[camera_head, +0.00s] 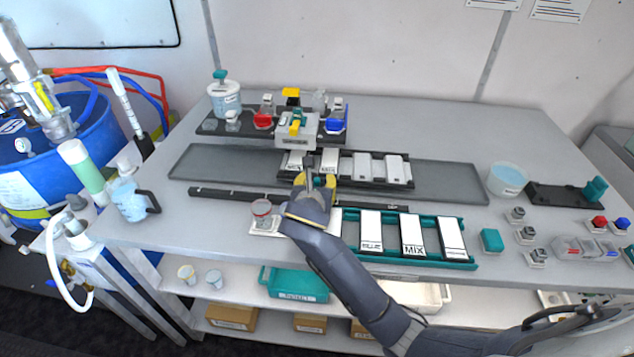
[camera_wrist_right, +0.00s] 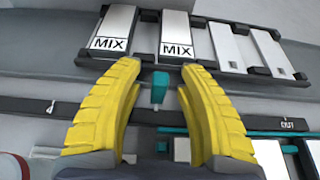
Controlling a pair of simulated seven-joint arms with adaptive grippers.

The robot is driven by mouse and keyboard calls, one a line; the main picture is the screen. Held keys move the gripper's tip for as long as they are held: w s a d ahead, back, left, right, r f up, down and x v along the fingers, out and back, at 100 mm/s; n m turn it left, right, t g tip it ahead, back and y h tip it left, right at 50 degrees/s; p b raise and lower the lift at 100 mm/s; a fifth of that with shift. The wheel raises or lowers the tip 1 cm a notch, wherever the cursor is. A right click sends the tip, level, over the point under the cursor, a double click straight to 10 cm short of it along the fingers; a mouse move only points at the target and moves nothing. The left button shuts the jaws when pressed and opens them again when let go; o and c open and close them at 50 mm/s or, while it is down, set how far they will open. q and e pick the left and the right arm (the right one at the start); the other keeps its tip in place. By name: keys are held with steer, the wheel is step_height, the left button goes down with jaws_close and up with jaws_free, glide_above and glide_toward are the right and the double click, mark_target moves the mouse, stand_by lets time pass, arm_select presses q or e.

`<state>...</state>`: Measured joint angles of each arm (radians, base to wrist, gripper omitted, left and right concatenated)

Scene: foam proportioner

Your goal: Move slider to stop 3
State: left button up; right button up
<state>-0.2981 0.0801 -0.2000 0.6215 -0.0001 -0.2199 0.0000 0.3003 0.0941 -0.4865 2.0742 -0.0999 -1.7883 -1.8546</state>
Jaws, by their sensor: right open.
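A dark slider rail (camera_head: 240,198) runs left to right across the front half of the bench. It also shows in the wrist view (camera_wrist_right: 40,112), with a small white mark near the left and a white label near the right. A teal knob (camera_wrist_right: 158,88), apparently the slider's handle, stands between the two yellow fingers of my right gripper (camera_wrist_right: 159,95), with gaps on both sides. In the head view my right gripper (camera_head: 314,183) is over the rail, pointing away from the front edge, and hides part of it. I cannot make out a stop 3 mark. My left gripper is out of view.
Behind the rail, white MIX blocks (camera_head: 329,161) stand in a black rack on a grey tray (camera_head: 447,180). In front, a teal rack (camera_head: 388,238) holds white blocks. A beaker (camera_head: 507,180) stands right.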

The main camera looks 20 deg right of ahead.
steer(key=shift+s, duration=0.1)
steer(key=v, duration=1.2)
